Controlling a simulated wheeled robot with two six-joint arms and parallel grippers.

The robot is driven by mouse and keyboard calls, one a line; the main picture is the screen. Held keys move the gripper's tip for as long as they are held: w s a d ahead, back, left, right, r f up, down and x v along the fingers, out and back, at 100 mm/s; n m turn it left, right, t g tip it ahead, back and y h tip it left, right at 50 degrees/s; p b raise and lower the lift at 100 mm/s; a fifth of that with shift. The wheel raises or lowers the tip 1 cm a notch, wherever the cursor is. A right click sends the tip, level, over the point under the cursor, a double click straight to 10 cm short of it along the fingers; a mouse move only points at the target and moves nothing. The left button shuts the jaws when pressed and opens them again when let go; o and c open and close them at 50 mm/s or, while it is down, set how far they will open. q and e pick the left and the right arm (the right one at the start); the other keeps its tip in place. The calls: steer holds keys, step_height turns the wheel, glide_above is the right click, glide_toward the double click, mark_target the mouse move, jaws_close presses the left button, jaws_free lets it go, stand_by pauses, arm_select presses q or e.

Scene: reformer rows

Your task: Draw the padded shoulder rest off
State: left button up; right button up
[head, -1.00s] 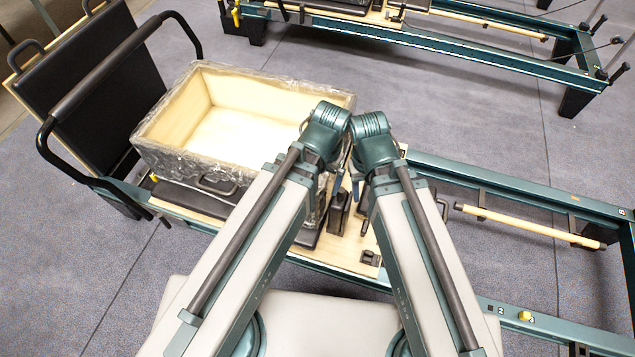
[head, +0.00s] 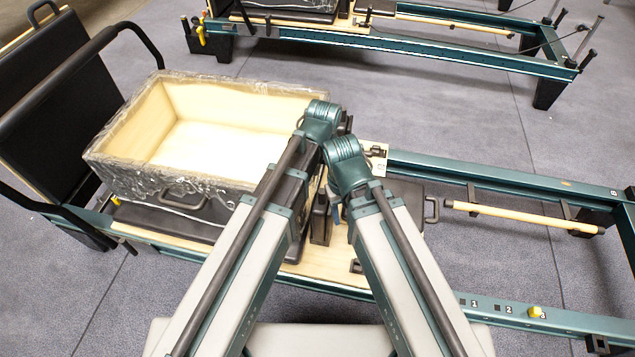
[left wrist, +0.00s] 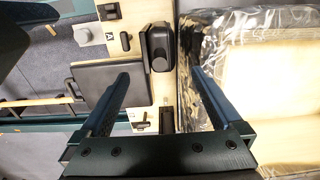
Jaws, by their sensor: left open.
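The padded shoulder rest appears to be the black upright block (left wrist: 158,46) on the pale wooden carriage (left wrist: 121,16) in the left wrist view. In the head view a dark block (head: 320,222) stands on the carriage beside my left arm. My left gripper (left wrist: 160,78) is open, its two fingers spread on either side of the line to the block. The block lies beyond the fingertips, and no contact shows. In the head view both grippers are mostly hidden behind my arms. My right gripper cannot be made out.
A plastic-wrapped, pale-lined box (head: 170,190) sits close on the left. A black pad with a handle (head: 432,210) lies right of the carriage. A wooden bar (head: 520,216) crosses the teal frame (head: 500,176). Another reformer (head: 450,45) stands behind, across open floor.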

mark_target(322, 191)
arm_select(q)
step_height(322, 191, down, 14)
steer(key=b, duration=1.3)
steer(key=shift+b, duration=0.4)
steer(key=shift+r, duration=0.1)
jaws_close()
steer(key=shift+r, duration=0.15)
steer(key=shift+r+p, duration=3.15)
steer(key=shift+p, duration=0.15)
